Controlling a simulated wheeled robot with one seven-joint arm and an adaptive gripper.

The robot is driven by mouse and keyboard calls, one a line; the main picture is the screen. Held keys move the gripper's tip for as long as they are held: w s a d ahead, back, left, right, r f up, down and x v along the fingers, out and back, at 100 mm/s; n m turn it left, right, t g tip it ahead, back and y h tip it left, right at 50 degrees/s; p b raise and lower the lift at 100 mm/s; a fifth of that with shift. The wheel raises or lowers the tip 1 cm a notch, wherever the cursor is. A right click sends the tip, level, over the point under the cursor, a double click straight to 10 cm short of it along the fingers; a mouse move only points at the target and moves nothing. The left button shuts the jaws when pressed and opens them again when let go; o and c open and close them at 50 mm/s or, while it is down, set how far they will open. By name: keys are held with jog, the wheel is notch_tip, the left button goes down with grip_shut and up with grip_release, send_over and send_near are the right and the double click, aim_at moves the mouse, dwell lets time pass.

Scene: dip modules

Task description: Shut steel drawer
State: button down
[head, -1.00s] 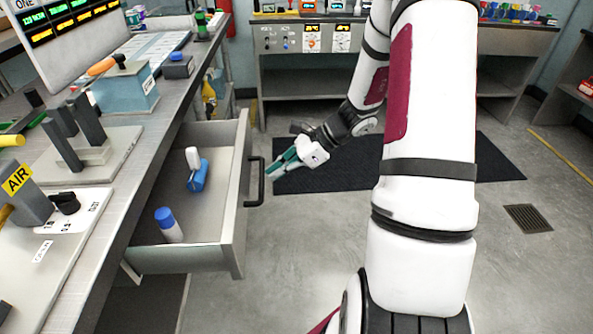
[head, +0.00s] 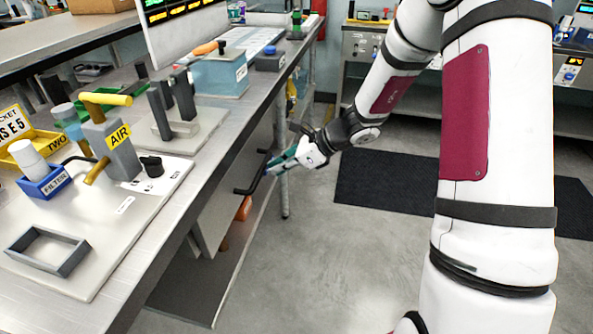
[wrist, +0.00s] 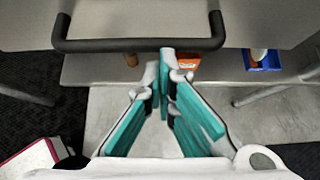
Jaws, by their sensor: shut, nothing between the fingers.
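The steel drawer (head: 222,190) is under the bench top in the head view. Its front is at or near the bench edge, and its inside no longer shows. I cannot tell whether a small gap is left. Its black bar handle (head: 254,184) sticks out toward the aisle. In the wrist view the handle (wrist: 140,44) runs across the top, in front of the grey drawer front (wrist: 150,15). My gripper (head: 272,168) is shut and empty, with teal finger pads. Its fingertips (wrist: 167,56) are at the handle bar, touching it or very close.
The steel bench top (head: 150,225) holds an AIR fixture (head: 112,145), a blue FILTER cup (head: 45,183) and a blue-grey box (head: 220,75). A lower shelf (head: 200,285) and a bench leg (head: 284,150) are near the gripper. Floor to the right is open, with a dark mat (head: 385,180).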

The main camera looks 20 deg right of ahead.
jog(key=shift+w+a, duration=0.8)
jog(key=shift+a, duration=0.35)
